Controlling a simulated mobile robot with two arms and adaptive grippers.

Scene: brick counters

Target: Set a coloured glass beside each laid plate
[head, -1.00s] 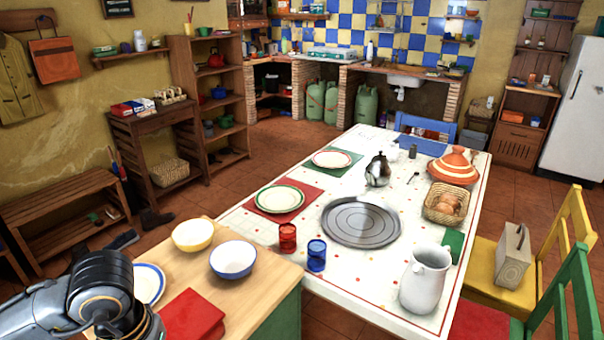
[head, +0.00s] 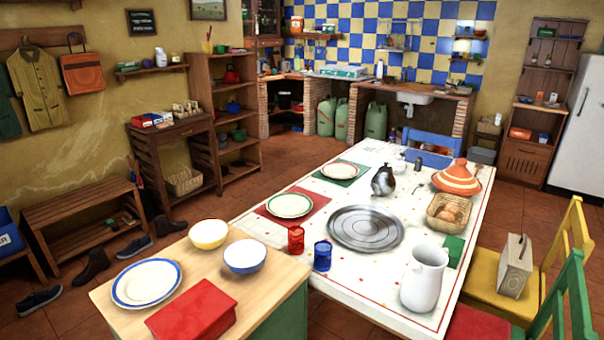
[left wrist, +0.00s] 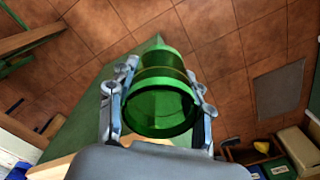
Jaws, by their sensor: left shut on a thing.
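My left gripper (left wrist: 158,100) is shut on a green glass (left wrist: 160,78), with a finger on each side of it. The left gripper is outside the head view. A red glass (head: 296,240) and a blue glass (head: 322,256) stand side by side on the near left part of the white table (head: 385,290). A green-rimmed plate (head: 290,205) lies on a red mat (head: 311,223), behind the red glass. A red-rimmed plate (head: 339,171) lies on a green mat (head: 358,180) farther back. My right gripper is not in view.
A wooden counter (head: 248,290) at the near left holds a blue-rimmed plate (head: 147,282), yellow bowl (head: 208,234), blue bowl (head: 245,256) and red box (head: 192,312). A round metal tray (head: 365,228), white jug (head: 424,279), teapot (head: 384,181), basket (head: 448,213) and tagine (head: 457,179) crowd the table.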

